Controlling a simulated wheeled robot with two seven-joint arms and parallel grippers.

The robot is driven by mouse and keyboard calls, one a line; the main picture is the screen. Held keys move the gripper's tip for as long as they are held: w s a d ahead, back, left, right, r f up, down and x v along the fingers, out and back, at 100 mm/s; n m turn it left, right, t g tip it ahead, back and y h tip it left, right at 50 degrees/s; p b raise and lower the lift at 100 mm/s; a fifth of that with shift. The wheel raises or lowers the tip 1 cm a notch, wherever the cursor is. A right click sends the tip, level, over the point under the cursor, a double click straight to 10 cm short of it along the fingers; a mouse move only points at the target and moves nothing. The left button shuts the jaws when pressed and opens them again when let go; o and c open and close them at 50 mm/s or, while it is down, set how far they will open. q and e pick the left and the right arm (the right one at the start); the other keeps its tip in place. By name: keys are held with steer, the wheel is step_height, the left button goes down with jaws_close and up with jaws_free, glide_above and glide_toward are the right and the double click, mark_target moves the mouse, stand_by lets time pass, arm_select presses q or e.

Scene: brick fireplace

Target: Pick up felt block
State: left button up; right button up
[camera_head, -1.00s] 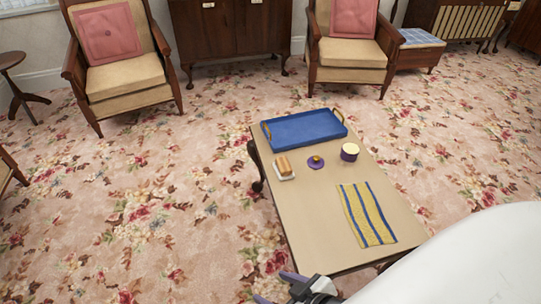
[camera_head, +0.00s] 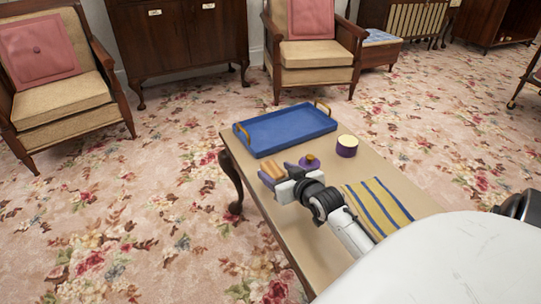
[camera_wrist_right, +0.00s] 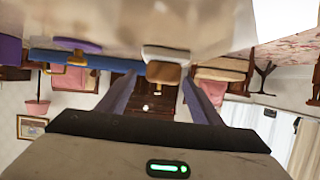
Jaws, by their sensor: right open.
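The felt block, a small tan block (camera_head: 274,169), is on the coffee table near the blue tray, partly hidden by my gripper. My right gripper (camera_head: 278,174) reaches in low over the table beside the block. Its two purple fingers (camera_wrist_right: 160,80) are apart with nothing held between them. My left gripper is not in view.
The blue tray (camera_head: 285,131) with gold handles lies behind the block. A purple lid with a gold knob (camera_head: 310,161) and a purple pot (camera_head: 347,146) stand to the right. A yellow and blue striped cloth (camera_head: 378,205) lies nearer on the coffee table (camera_head: 415,200).

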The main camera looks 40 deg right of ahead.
mark_target(267, 165)
steer(key=shift+x, duration=0.8)
steer(key=b+x, duration=0.3)
steer(key=x, duration=0.1)
steer(key=shift+w+f, duration=0.1)
steer(key=shift+w, duration=0.4)
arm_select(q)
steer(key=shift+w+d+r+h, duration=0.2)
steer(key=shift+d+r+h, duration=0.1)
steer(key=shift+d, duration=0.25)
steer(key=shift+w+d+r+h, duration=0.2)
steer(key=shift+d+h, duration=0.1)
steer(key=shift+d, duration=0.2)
arm_select(e)
steer(key=shift+c, duration=0.4)
steer(key=c, duration=0.7)
